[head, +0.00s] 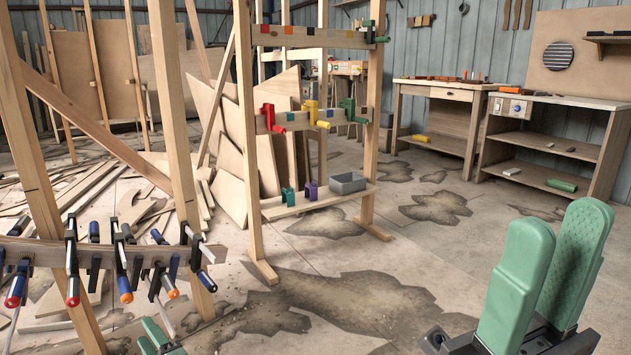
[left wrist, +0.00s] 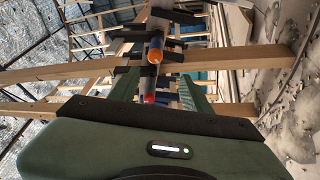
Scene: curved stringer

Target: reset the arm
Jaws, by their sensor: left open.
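My left gripper (head: 160,338) shows as green fingers at the lower left edge of the head view, below a row of clamps. In the left wrist view its two green fingers (left wrist: 158,85) stand apart, open. Clamps with an orange end (left wrist: 155,55) and a red end show between and beyond them; I cannot see any grip on them. My right gripper (head: 548,270) is large at the lower right of the head view, its two green fingers pointing up. One finger partly overlaps the other, so its opening is unclear. Nothing shows held there.
A wooden rail (head: 130,258) carries several clamps at the left. A wooden rack (head: 320,198) with coloured clamps and a grey bin (head: 347,183) stands mid-view. Workbenches (head: 440,92) stand at the back right. Wood scraps lie at the left; the stained floor in front of the rack is open.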

